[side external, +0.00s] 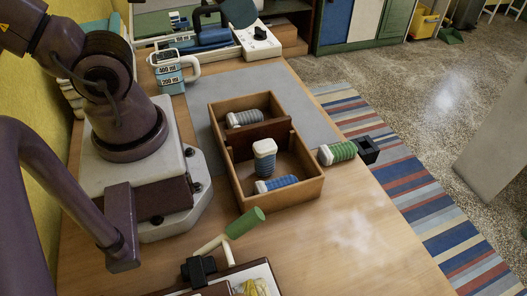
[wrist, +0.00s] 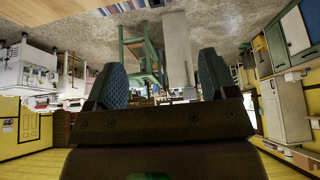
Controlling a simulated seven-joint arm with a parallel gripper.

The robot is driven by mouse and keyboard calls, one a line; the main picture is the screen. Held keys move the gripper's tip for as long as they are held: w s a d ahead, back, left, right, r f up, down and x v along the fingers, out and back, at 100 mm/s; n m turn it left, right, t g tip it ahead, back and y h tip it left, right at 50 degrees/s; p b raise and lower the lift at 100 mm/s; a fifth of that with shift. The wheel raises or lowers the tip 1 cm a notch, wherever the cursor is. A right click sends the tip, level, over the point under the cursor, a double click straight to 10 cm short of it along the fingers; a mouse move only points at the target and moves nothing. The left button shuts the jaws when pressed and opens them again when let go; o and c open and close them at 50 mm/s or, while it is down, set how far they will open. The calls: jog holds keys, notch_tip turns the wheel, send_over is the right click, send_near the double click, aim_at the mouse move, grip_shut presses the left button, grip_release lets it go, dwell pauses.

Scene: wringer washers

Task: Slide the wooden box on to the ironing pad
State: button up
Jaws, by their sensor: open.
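The wooden box (side external: 240,196) is an open brown tray with a cross divider, in the middle of the table in the side view. The ironing pad (side external: 290,97) appears to be the flat grey sheet. The box's far part overlaps the pad and its near part is over bare wood. A ribbed jar (side external: 245,118) lies in the far compartment. One jar (side external: 265,156) stands and another, blue (side external: 276,184), lies in the near one. My gripper (wrist: 165,85) is open, with nothing between its blue ribbed fingers in the wrist view. I cannot make it out in the side view.
A green ribbed piece (side external: 338,153) and a black block (side external: 367,150) sit right of the box at the table edge. A green-handled tool (side external: 245,222) lies nearer. A blue-and-white jug (side external: 170,76) stands behind left. Bare table (side external: 350,235) lies at front right.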

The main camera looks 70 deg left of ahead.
jog(key=shift+d, duration=0.2)
jog(key=c, duration=0.5)
jog(key=d+f+m+g, duration=0.1)
jog(key=w+d+f+m, duration=0.1)
jog(key=d, duration=0.1)
jog(key=w+d+f+g, duration=0.1)
jog(key=shift+w+d+f+m+g, duration=0.1)
jog(key=shift+d+f+m+g, duration=0.2)
jog(key=shift+d+f+m, duration=0.1)
grip_shut()
jog(key=m+g+y, duration=0.1)
jog(key=m+g, duration=0.2)
jog(key=m, duration=0.1)
send_over(299, 190)
jog(key=s+a, duration=0.1)
jog(key=s, duration=0.1)
notch_tip(299, 190, down, 4)
jog(key=f, duration=0.1)
jog(key=w+d+f+m+y, duration=0.1)
jog(key=d+f+m+y, duration=0.7)
jog(key=d+f+m, duration=0.5)
jog(key=shift+n, duration=0.6)
jog(key=x, duration=0.6)
jog(key=d+f+x, duration=0.1)
jog(key=x, duration=0.2)
jog(key=shift+w+r, duration=0.1)
jog(key=shift+w, duration=0.15)
jog(key=a, duration=0.3)
jog(key=shift+w+a, duration=0.1)
jog(key=shift+a, duration=0.45)
